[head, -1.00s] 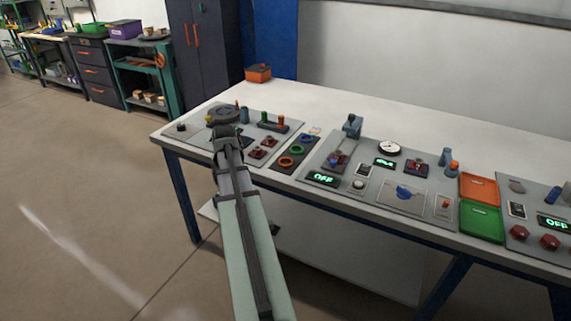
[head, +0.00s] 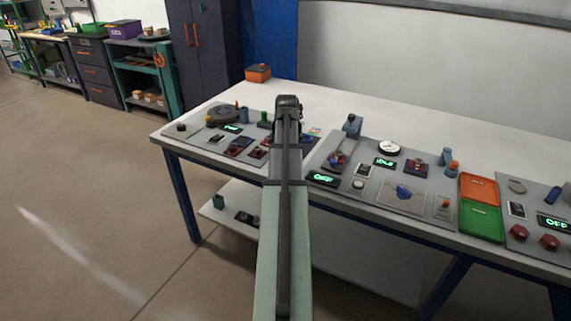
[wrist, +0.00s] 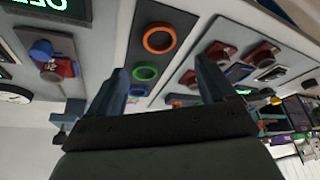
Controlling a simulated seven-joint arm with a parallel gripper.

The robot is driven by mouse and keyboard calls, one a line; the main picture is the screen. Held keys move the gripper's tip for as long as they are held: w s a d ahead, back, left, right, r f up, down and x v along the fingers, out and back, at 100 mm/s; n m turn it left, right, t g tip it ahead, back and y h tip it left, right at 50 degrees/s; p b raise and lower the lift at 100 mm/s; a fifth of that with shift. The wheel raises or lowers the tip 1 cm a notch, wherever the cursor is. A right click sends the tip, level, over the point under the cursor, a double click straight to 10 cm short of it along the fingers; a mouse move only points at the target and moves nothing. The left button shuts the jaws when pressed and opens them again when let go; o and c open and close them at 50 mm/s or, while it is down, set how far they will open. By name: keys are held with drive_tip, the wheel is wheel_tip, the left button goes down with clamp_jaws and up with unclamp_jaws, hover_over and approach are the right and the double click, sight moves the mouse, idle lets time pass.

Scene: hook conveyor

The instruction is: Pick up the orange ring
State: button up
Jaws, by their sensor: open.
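The orange ring (wrist: 159,38) lies flat on a dark strip (wrist: 150,55) in the wrist view, near the top centre. A green ring (wrist: 144,73) and a blue ring (wrist: 138,90) lie in line with it on the same strip. My gripper (wrist: 160,65) is open and empty, its two fingers apart on either side of the view. The orange ring appears beyond the fingertips, between their lines and not touched. In the head view my gripper (head: 288,106) is over the ring strip, and my arm hides the rings there.
Panels with switches, knobs and displays flank the strip, including a left panel (head: 182,130) and a middle panel (head: 340,187). An upright blue-grey lever (head: 352,124) stands close to the right. The white table (head: 330,108) is bare behind the panels.

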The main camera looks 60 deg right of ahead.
drive_tip(key=shift+x, duration=5)
drive_tip(key=shift+d, duration=0.1)
drive_tip(key=shift+c, duration=0.4)
drive_tip(key=shift+r, duration=0.1)
drive_tip(key=c, duration=1)
